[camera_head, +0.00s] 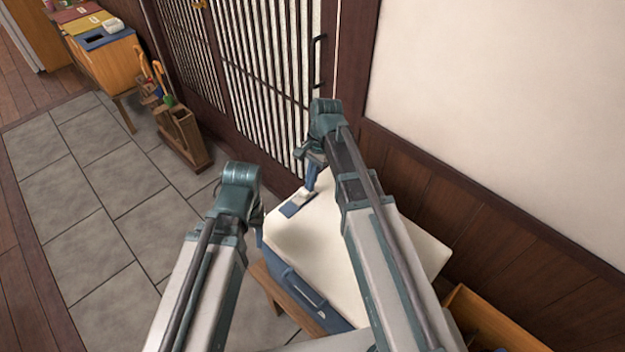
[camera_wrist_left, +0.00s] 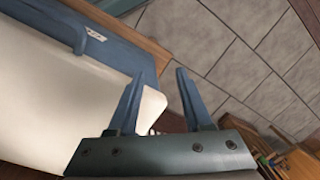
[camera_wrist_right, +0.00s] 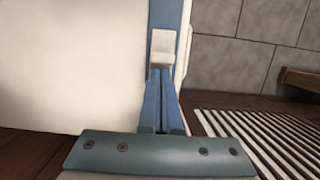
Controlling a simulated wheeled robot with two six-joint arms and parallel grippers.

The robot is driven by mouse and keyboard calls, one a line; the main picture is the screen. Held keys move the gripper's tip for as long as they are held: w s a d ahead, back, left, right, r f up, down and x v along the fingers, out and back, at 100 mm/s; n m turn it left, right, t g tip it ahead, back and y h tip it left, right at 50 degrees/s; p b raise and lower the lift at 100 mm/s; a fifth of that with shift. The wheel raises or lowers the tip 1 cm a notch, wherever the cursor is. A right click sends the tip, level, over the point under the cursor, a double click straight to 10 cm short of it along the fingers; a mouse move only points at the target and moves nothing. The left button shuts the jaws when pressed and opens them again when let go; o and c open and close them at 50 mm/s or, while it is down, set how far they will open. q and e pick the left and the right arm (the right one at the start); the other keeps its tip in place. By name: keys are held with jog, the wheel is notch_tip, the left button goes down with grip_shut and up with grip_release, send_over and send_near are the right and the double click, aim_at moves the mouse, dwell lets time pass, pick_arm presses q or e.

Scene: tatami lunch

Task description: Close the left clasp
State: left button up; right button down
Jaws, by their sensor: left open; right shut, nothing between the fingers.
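A cream-white case (camera_head: 318,238) with a blue edge band lies in front of me. A small white clasp (camera_head: 304,196) sits at the band's far end, and it also shows in the right wrist view (camera_wrist_right: 163,42). I cannot tell whether this clasp is fully down. My right gripper (camera_wrist_right: 161,73) is shut and empty, its tips at the near edge of the clasp; I cannot tell whether they touch it. My left gripper (camera_wrist_left: 158,74) is open and empty near the case's blue side, with a white corner and floor showing beyond its fingers.
The case rests on a wooden bench (camera_head: 274,290). A slatted door (camera_head: 265,70) and panelled wall stand close behind. A wooden holder (camera_head: 183,135) and a cabinet (camera_head: 108,68) are at the upper left. Tiled floor on the left is clear.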

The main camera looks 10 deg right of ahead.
aim_at(302, 192)
jog(key=shift+s+a, duration=0.1)
jog(key=shift+s+a, duration=0.45)
jog(key=shift+a, duration=0.2)
jog(key=shift+s+a, duration=0.4)
jog(key=shift+a, duration=0.2)
jog(key=shift+w+d, duration=0.1)
jog(key=shift+w+d, duration=0.35)
jog(key=shift+d, duration=0.1)
jog(key=shift+w+d, duration=0.8)
jog(key=shift+d, duration=0.25)
pick_arm(q)
notch_tip(302, 192, up, 10)
jog(key=d+p, duration=0.1)
jog(key=p, duration=0.8)
jog(key=shift+w+f+p, duration=0.15)
jog(key=shift+p, duration=0.2)
pick_arm(e)
jog(key=v, duration=1)
jog(key=shift+s, duration=0.2)
